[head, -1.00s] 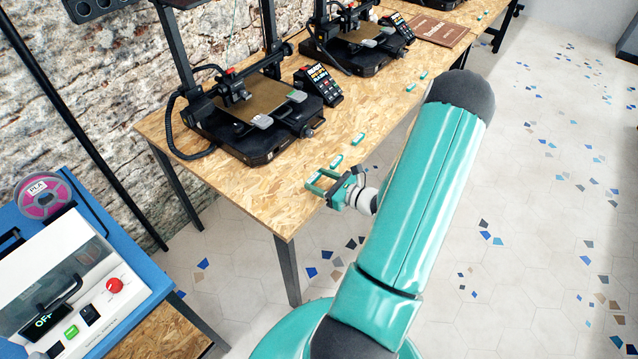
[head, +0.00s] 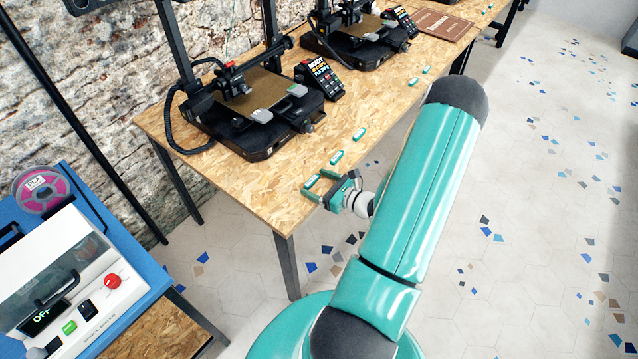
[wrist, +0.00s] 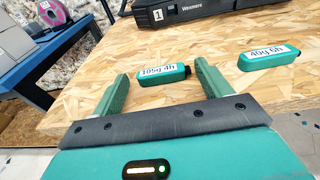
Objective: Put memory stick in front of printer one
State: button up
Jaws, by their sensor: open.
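A green memory stick (wrist: 163,76) with a white label "105g 4h" and a dark right end lies on the wooden table near its front edge. It also shows in the head view (head: 312,181). My gripper (wrist: 161,72) is open, with one green finger at each end of this stick; I cannot tell whether they touch it. A second green stick (wrist: 270,58), labelled "40g 5h", lies to the right, outside the fingers. Printer one (wrist: 200,12), dark and marked "1", stands behind the sticks; it also shows in the head view (head: 255,125).
Several more green sticks lie along the table's (head: 240,195) front edge. At left is a blue-topped bench with a white machine (head: 75,280) and a pink spool (head: 42,190). Bare tabletop lies before printer one.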

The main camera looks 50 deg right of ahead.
jog(key=shift+r, duration=0.1)
jog(key=shift+s+d, duration=0.1)
jog(key=shift+s, duration=0.05)
jog(key=v, duration=1.2)
jog(key=w+a+r+n+g+y, duration=0.45)
jog(key=a+r+n, duration=0.25)
jog(key=a+n, duration=0.25)
jog(key=w+a+r+n+g+y, duration=0.35)
jog(key=a+r+n+g, duration=0.25)
jog(key=a+r+n, duration=0.3)
jog(key=s+a+r+n+h, duration=0.2)
jog(key=a+r+n+h, duration=0.3)
jog(key=a+r+n, duration=0.2)
jog(key=s+a+r+n+h, duration=0.3)
jog(key=a+r+n+h, duration=0.2)
jog(key=a+r+n, duration=0.3)
jog(key=shift+s+r+n, duration=0.2)
jog(key=shift+r+n, duration=0.3)
jog(key=shift+n, duration=0.05)
jog(key=shift+a, duration=0.15)
